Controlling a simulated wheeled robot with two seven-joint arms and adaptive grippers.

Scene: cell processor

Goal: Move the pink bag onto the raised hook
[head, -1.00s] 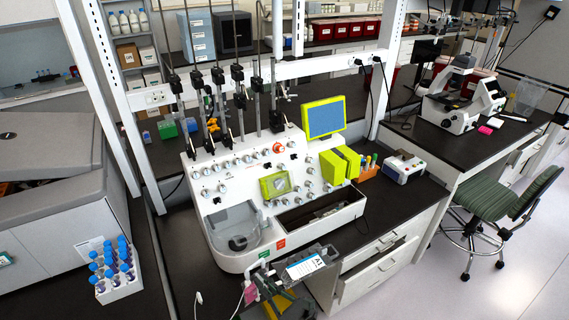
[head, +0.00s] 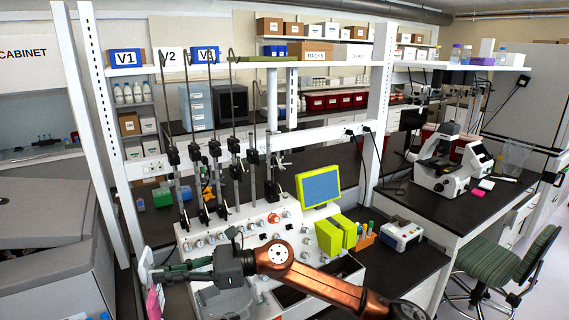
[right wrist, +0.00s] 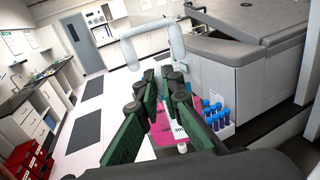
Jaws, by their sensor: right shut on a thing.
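The pink bag (head: 154,300) hangs at the lower left of the head view, below a white handle piece (head: 146,266). My right gripper (head: 165,272) is shut on the bag's white handle, left of the machine. In the right wrist view the white handle (right wrist: 150,38) sticks out beyond the green fingers (right wrist: 162,82). The pink and white bag (right wrist: 165,128) shows below and between the fingers. Several thin poles with black clamps rise from the machine to small hooks. The hook on one pole (head: 231,31) looks highest in the picture. My left gripper is out of view.
The white machine (head: 285,215) has a yellow-framed screen (head: 320,188). My right arm crosses in front of it. A large grey unit (head: 45,250) stands at left. Blue-capped tubes (right wrist: 213,112) stand in a rack near the bag. A shelf (head: 130,70) is behind the poles.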

